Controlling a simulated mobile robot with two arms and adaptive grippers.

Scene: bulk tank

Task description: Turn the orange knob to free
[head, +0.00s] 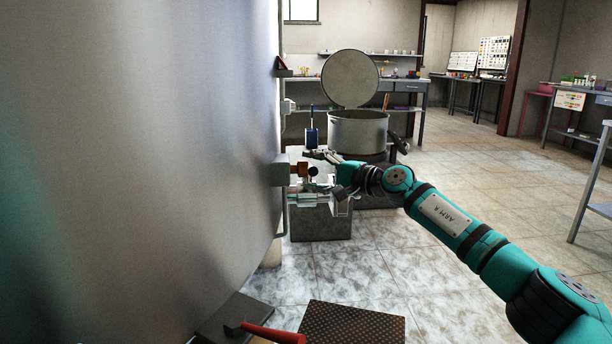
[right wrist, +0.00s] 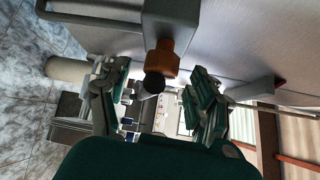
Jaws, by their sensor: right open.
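The orange knob (head: 303,169) sticks out from a grey block on the side of the big steel tank (head: 190,150) in the head view, small and partly hidden. In the right wrist view the orange knob (right wrist: 164,60) shows larger, with a dark round end pointing toward my wrist. My right gripper (head: 321,171) is at the knob. In the right wrist view the open fingers of my right gripper (right wrist: 154,82) stand on either side of the knob, with gaps showing at both sides. My left gripper is not in view.
A lidded steel pot (head: 358,130) stands behind my right gripper. A blue-handled part (head: 312,137) stands just above the knob. A red handle (head: 272,333) and a dark textured mat (head: 352,322) lie low in front. The tiled floor to the right is clear.

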